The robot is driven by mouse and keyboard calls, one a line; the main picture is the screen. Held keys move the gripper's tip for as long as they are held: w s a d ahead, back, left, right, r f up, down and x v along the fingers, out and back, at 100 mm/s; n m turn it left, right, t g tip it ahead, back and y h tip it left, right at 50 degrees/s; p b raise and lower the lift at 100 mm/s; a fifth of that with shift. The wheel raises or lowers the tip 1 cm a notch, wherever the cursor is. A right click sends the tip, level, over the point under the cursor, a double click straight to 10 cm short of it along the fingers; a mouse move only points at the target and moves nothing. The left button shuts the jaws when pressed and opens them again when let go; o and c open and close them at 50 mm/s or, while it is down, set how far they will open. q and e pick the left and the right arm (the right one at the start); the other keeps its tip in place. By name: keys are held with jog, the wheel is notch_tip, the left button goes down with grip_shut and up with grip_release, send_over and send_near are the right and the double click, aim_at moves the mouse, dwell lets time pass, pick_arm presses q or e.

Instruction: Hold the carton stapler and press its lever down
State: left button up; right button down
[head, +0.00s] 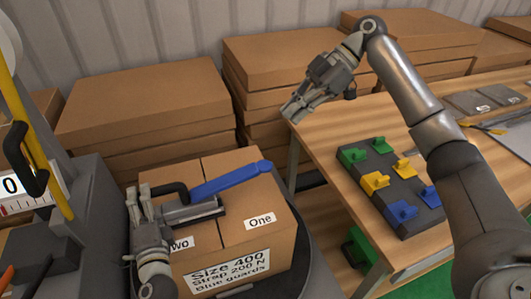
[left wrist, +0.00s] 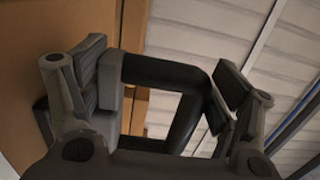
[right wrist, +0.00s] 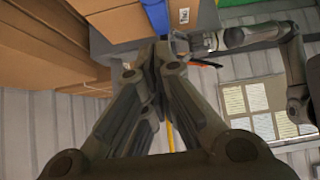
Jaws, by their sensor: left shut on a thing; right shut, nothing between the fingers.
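The carton stapler (head: 190,212) lies on top of a closed carton (head: 277,238), with a grey metal body, a black loop handle (left wrist: 165,72) and a long blue lever (head: 232,180). The lever slants up to the right in the head view; its exact gap from the body is hard to tell. My left gripper (head: 146,198) is at the stapler's left end, shut on it around the black handle. My right gripper (head: 292,108) is shut and empty, held in the air beyond the carton, apart from the lever. The lever also shows in the right wrist view (right wrist: 157,14).
A wooden table (head: 335,130) at the right carries a dark board (head: 408,215) with green, yellow and blue pieces. Stacked flat cartons (head: 140,105) stand behind. A machine with a yellow post (head: 38,140) stands at the left. Air above the carton's right side is free.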

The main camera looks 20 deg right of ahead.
pick_arm(q)
jog(key=shift+d+f, duration=0.1)
jog(key=shift+f, duration=0.05)
pick_arm(e)
send_over(266, 165)
jog(key=f, duration=0.6)
jog(key=shift+d+f, duration=0.2)
jog(key=shift+f, duration=0.15)
jog(key=f, duration=0.3)
jog(key=shift+a+f, duration=0.2)
jog(key=shift+a, duration=0.05)
jog(key=shift+f, duration=0.55)
